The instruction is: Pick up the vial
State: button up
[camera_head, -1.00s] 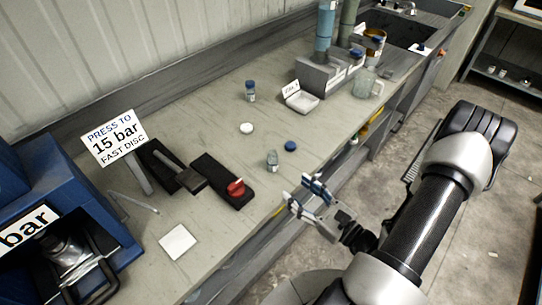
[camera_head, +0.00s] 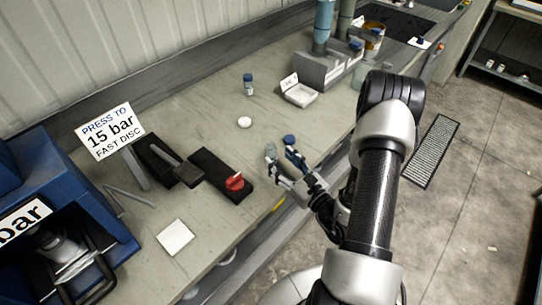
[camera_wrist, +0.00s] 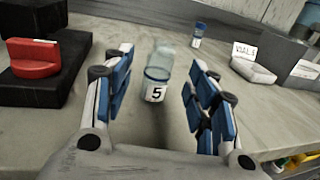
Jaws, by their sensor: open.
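A clear uncapped vial (camera_wrist: 157,72) with a white label marked 5 stands upright on the bench in the wrist view. In the head view the vial (camera_head: 271,150) shows just past my fingers, partly covered. My gripper (camera_head: 281,157) is open and low at the bench's front edge. In the wrist view my gripper (camera_wrist: 160,75) has one blue-padded finger on each side of the vial, with gaps on both sides. Whether the vial is between the fingertips or just beyond them is hard to tell. A second vial (camera_head: 248,85) with a blue cap stands farther back; it also shows in the wrist view (camera_wrist: 198,34).
A black block with a red knob (camera_head: 234,181) stands to the left. A white tray with a card (camera_head: 299,94) and a grey rack (camera_head: 318,72) stand behind. A white round piece (camera_head: 244,122) lies on clear bench.

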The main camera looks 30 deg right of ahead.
aim_at(275, 154)
jog(key=w, duration=0.2)
jog(key=w+b, duration=0.1)
jog(key=w, duration=0.2)
jog(key=shift+w+a, duration=0.3)
jog(key=shift+a, duration=0.05)
jog(key=c, duration=1.1)
